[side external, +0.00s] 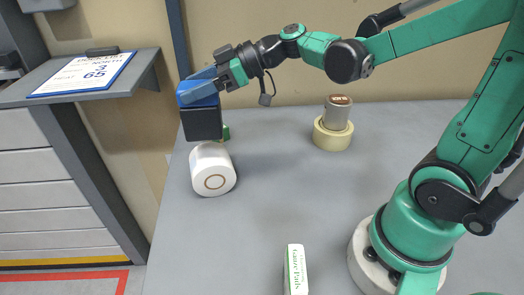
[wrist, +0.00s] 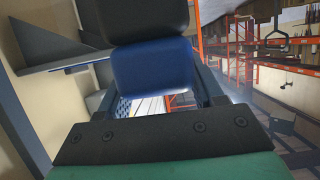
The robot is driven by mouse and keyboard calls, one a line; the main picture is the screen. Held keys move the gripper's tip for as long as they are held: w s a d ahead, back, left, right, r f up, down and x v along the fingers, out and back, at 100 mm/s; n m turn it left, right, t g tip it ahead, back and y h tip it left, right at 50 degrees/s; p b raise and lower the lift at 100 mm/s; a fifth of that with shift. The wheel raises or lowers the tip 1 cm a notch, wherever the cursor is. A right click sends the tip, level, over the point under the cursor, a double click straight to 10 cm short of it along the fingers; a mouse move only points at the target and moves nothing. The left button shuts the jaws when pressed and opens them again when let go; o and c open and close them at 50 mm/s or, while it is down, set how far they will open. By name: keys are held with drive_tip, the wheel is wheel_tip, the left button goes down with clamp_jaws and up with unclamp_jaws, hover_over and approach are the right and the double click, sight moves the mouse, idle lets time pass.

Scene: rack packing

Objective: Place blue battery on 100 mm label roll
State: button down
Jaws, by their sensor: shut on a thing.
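The blue battery (side external: 201,122), a block with a blue end and a black body, is held up at the left of the table in the side view. My gripper (side external: 205,82) is shut on its blue end, with the black body hanging below. In the wrist view the battery (wrist: 150,66) shows blue and black beyond the gripper (wrist: 158,103). The 100 mm label roll (side external: 212,160) is a white roll with a brown core ring, on the table just below the battery in the picture. I cannot tell whether the two touch.
A white-green gauze pad box (side external: 296,271) is at the front. A small green thing (side external: 226,132) is partly hidden behind the battery. The table's middle is clear. A sign shelf (side external: 90,76) juts out left.

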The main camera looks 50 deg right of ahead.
sight(203, 107)
drive_tip(key=shift+f, duration=2.1)
drive_tip(key=shift+f, duration=0.1)
drive_tip(key=shift+c, duration=0.6)
unclamp_jaws()
drive_tip(key=shift+s+d+r, duration=0.1)
drive_tip(key=shift+s+r, duration=0.05)
drive_tip(key=shift+r, duration=0.05)
drive_tip(key=v, duration=1.1)
wheel_tip(203, 107, down, 6)
drive_tip(key=s+a+m+g+h, duration=0.2)
drive_tip(key=s+m+h, duration=0.1)
drive_tip(key=m+h, duration=0.6)
drive_tip(key=shift+a+f+h, duration=0.2)
drive_tip(key=shift+a+h, duration=0.05)
drive_tip(key=shift+h, duration=0.05)
